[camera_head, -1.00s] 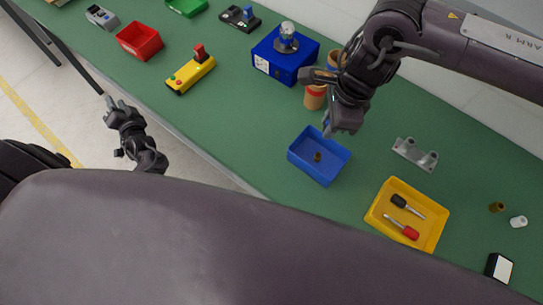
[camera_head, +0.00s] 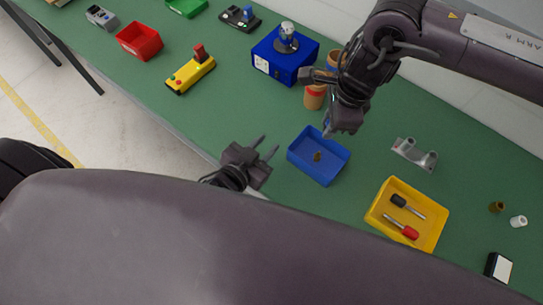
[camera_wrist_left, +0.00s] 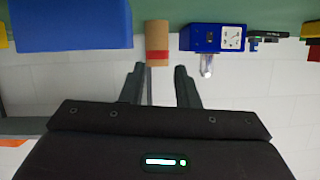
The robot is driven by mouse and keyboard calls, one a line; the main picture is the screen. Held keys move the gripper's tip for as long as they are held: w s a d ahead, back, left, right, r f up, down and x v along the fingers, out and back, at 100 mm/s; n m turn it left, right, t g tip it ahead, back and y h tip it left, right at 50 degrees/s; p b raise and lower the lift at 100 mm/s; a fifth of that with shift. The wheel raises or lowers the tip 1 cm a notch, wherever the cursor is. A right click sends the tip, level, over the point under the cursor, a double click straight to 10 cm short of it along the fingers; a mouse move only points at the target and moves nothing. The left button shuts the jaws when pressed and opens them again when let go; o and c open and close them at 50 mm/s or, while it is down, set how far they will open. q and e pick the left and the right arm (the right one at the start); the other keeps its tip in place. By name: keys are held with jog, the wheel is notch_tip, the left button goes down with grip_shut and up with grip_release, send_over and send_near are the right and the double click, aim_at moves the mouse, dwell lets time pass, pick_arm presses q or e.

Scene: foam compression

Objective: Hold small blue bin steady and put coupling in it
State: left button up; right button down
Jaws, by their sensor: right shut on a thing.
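The small blue bin (camera_head: 305,165) sits near the table's front edge; it also shows in the left wrist view (camera_wrist_left: 70,27) at upper left.
A yellow tray (camera_head: 377,211) with two screwdrivers is to the right. A grey bracket (camera_head: 414,154), a brass cylinder (camera_head: 496,207) and a white one (camera_head: 518,221) lie beyond. Brown cylinders (camera_head: 314,98) and a blue box (camera_head: 272,67) stand behind.

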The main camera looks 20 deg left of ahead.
aim_at(298, 137)
pick_arm(q)
jog(key=shift+g+h, duration=0.4)
jog(key=shift+h, duration=0.2)
jog(key=w+d+f, duration=0.1)
jog(key=w+d, duration=0.1)
jog(key=w+d+f, duration=0.1)
jog(key=w+d, duration=0.1)
jog(key=w, duration=0.1)
jog(key=w+d+f, duration=0.1)
jog(key=w+d, duration=0.1)
jog(key=shift+w+d+f, duration=0.3)
jog(key=shift+w+f, duration=0.05)
jog(key=shift+f, duration=0.05)
grip_shut()
